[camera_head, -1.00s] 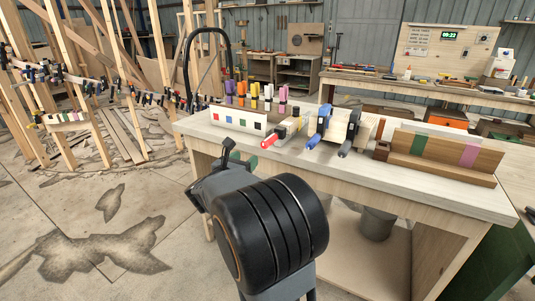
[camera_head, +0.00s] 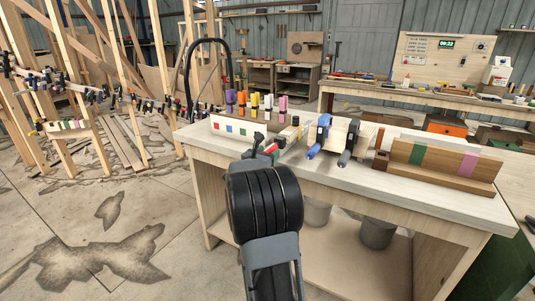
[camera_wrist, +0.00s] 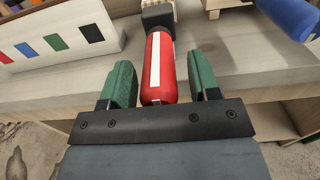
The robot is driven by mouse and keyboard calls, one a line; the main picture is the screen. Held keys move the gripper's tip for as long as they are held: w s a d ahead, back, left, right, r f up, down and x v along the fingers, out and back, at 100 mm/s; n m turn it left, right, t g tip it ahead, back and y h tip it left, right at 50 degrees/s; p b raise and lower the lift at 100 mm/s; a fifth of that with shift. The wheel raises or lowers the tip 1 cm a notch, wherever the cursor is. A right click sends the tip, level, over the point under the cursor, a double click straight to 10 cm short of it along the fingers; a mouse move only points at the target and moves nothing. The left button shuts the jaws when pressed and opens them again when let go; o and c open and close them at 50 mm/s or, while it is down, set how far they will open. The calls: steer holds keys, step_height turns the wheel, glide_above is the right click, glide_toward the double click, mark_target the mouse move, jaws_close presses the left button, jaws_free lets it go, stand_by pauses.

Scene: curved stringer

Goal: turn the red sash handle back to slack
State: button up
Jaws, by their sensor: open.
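The red sash handle (camera_wrist: 160,70), with a white stripe along it, points toward my gripper in the wrist view. Its far end meets a dark block (camera_wrist: 157,15). My gripper (camera_wrist: 160,85) is open, with one green finger on each side of the handle's near end. A gap shows between each finger and the handle. In the head view only a bit of the red handle (camera_head: 270,149) shows, at the front of the workbench; my arm and gripper (camera_head: 265,142) hide the rest.
The workbench top (camera_head: 440,195) carries a white board with coloured squares (camera_head: 235,128) at left. Blue (camera_head: 314,150) and black (camera_head: 346,157) handles stand to the right, then a wooden rack (camera_head: 440,165). The blue handle also shows in the wrist view (camera_wrist: 290,17). Open floor lies left.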

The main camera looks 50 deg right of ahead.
steer(key=shift+d, duration=0.1)
steer(key=c, duration=0.9)
